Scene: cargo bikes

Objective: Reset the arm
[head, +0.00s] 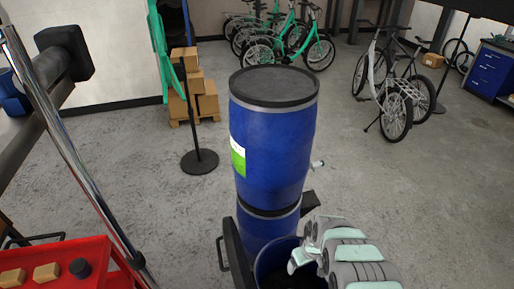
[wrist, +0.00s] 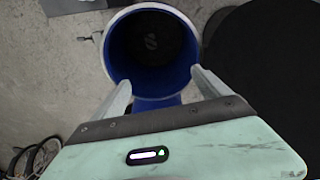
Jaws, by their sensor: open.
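My gripper (head: 301,257) is at the lower middle of the head view, at the end of my grey and pale-green arm. It is beside the tall blue drum and over the rim of an open blue bin (head: 262,268). In the wrist view, my gripper (wrist: 162,80) has its two fingers spread apart with nothing between them. The round blue bin (wrist: 178,88) lies beyond the fingertips, and its inside is dark. In the head view, part of the bin is hidden by my arm.
A tall blue drum (head: 268,150) with a dark lid stands close behind my gripper. A red tray (head: 75,255) with small blocks is at lower left. Cardboard boxes (head: 208,103), a black post stand (head: 199,161) and bicycles (head: 396,112) are farther back. Grey floor (head: 420,200) is clear at right.

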